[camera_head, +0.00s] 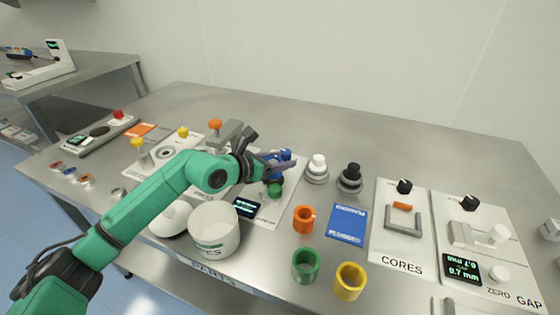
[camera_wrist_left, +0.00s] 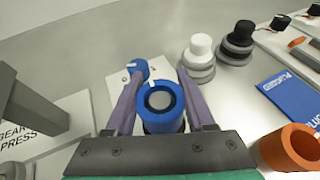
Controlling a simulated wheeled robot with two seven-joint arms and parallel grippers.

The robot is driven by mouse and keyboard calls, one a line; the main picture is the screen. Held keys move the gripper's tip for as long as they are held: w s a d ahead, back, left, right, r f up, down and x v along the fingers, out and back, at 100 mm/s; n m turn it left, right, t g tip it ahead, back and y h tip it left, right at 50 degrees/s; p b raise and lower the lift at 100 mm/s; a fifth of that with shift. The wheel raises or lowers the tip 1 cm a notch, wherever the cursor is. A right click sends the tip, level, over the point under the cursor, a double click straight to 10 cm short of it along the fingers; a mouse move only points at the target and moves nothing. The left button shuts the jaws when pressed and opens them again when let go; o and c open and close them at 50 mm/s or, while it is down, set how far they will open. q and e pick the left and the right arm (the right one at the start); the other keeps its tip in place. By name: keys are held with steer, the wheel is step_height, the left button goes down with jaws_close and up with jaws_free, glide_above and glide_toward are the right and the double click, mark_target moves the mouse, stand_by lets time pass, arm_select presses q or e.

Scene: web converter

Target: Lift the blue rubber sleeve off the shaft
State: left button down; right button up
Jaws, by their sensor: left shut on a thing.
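The blue rubber sleeve (camera_wrist_left: 143,116) is a thick ring between the two purple fingers of my left gripper (camera_wrist_left: 160,100), seen from above in the left wrist view. A grey round shaft end (camera_wrist_left: 160,100) shows inside its bore, with a dark part below. In the head view my left gripper (camera_head: 278,165) is shut on the sleeve at the white panel, and the fingers and wrist hide most of it. How high the sleeve sits on the shaft cannot be told. My right gripper is not in view.
A blue knob (camera_wrist_left: 138,69) is just beyond the sleeve. White (camera_head: 317,165) and black (camera_head: 351,175) capped posts stand to the right. Orange (camera_head: 304,219), green (camera_head: 306,265) and yellow (camera_head: 350,281) rings are nearer. A white tub (camera_head: 214,232) stands under the arm. The table's back is clear.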

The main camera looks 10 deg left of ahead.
arm_select(q)
steer(key=shift+r+p, duration=1.05)
steer(key=shift+r, duration=0.6)
steer(key=shift+r+p, duration=1.05)
steer(key=shift+r, duration=0.4)
step_height(320, 180, up, 4)
steer(key=p, duration=0.2)
steer(key=shift+p, duration=0.3)
